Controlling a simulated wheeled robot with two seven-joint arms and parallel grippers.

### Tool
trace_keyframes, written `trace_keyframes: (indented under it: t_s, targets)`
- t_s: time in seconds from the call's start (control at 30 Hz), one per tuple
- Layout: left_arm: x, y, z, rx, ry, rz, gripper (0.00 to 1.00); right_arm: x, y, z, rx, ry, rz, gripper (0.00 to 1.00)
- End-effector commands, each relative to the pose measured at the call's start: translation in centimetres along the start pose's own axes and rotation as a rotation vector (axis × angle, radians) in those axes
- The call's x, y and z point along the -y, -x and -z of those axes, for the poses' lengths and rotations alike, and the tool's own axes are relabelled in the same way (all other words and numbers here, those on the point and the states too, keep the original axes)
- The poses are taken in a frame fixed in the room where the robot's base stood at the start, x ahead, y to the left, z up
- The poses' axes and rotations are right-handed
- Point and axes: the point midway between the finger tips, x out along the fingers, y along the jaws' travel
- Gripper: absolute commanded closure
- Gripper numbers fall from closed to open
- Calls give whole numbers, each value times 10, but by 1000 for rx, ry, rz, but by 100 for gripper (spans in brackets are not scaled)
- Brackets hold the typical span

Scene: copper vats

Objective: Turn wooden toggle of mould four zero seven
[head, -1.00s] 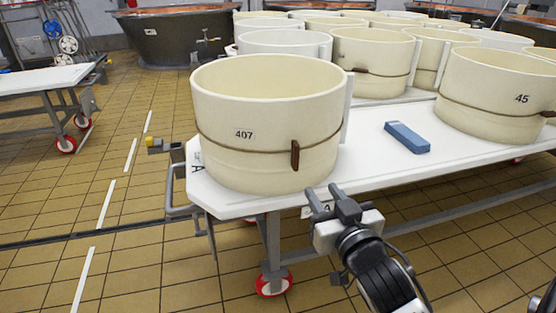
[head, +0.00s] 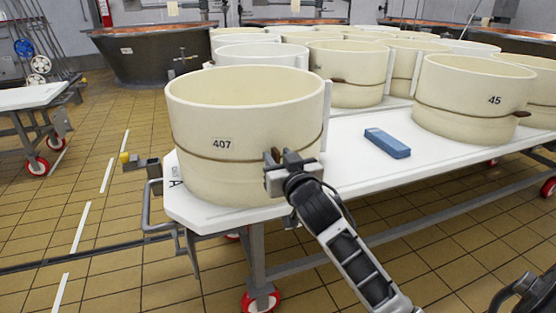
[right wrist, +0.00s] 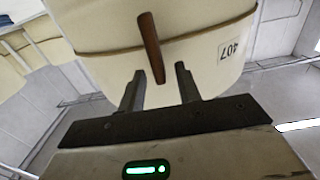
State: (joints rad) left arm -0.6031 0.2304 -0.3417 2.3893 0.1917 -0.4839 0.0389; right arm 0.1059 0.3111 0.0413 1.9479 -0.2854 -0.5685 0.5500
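The cream mould labelled 407 (head: 215,115) stands on the near left corner of the white table, with a brown cord around its middle. Its wooden toggle (right wrist: 151,46) shows upright in the right wrist view, hanging on the cord. In the head view the toggle is hidden behind my right gripper (head: 282,156). My right gripper is open, and in the right wrist view its two fingers (right wrist: 158,85) point at the mould with the toggle's lower end between their tips. I see no contact with the toggle.
A blue block (head: 387,143) lies on the white table (head: 350,172). Mould 45 (head: 470,92) stands at the right, and several other moulds stand behind. A metal handle bar (head: 147,205) sticks out at the table's left end.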

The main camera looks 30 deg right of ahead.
Motion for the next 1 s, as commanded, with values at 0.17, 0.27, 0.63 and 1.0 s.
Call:
trace_keyframes:
  t_s: [0.17, 0.27, 0.63, 1.0]
  targets:
    - [-1, 0, -1, -1, 11, -5, 68, 0, -9, 0, 0, 0, 0, 66]
    - [-1, 0, 0, -3, 12, -6, 68, 0, -9, 0, 0, 0, 0, 66]
    - [-1, -1, 3, -10, 9, -7, 68, 0, -8, 0, 0, 0, 0, 100]
    - [-1, 1, 11, -7, -20, 5, 68, 2, -8, 2, 0, 67, 1, 100]
